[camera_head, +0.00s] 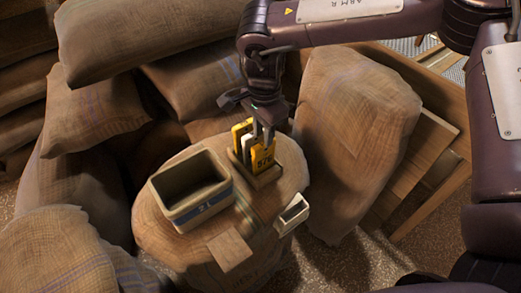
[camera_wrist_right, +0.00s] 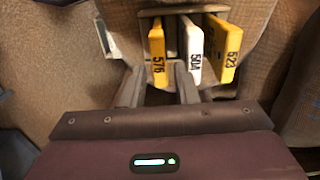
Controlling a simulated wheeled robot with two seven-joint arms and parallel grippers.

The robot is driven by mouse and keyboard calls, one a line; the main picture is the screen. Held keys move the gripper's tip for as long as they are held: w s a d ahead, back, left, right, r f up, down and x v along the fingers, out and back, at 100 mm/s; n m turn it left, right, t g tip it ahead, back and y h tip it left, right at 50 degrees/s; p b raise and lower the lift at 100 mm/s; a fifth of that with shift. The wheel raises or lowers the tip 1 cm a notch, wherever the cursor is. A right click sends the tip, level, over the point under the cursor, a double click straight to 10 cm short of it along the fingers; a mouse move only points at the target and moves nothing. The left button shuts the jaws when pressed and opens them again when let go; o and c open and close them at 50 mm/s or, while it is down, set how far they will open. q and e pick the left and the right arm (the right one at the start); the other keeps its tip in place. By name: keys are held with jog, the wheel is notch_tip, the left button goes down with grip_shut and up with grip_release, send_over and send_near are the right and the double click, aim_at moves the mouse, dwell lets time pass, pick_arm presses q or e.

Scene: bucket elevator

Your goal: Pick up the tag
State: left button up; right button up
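Three tags stand upright in a small rack (camera_head: 268,177) on top of a round sack. The nearest is the yellow tag 576 (camera_head: 264,158), which also shows in the right wrist view (camera_wrist_right: 157,45). Beside it is the white tag 504 (camera_wrist_right: 192,50), then the yellow tag 523 (camera_wrist_right: 222,52). My right gripper (camera_head: 262,133) points down over the rack. In the wrist view its fingers (camera_wrist_right: 158,85) are apart, one on each side of tag 576's lower end in the picture. Whether they touch it I cannot tell. My left gripper is not in view.
A grey bin (camera_head: 200,207) with a blue band stands left of the rack. A small open box (camera_head: 292,214) and a flat tan square (camera_head: 229,250) lie at the sack's front. Full sacks (camera_head: 355,125) crowd around, and wooden boards (camera_head: 415,175) stand at right.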

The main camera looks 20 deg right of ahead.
aim_at(264, 150)
notch_tip(264, 150, down, 7)
jog(key=shift+r, duration=0.15)
jog(key=shift+s, duration=0.1)
grip_shut()
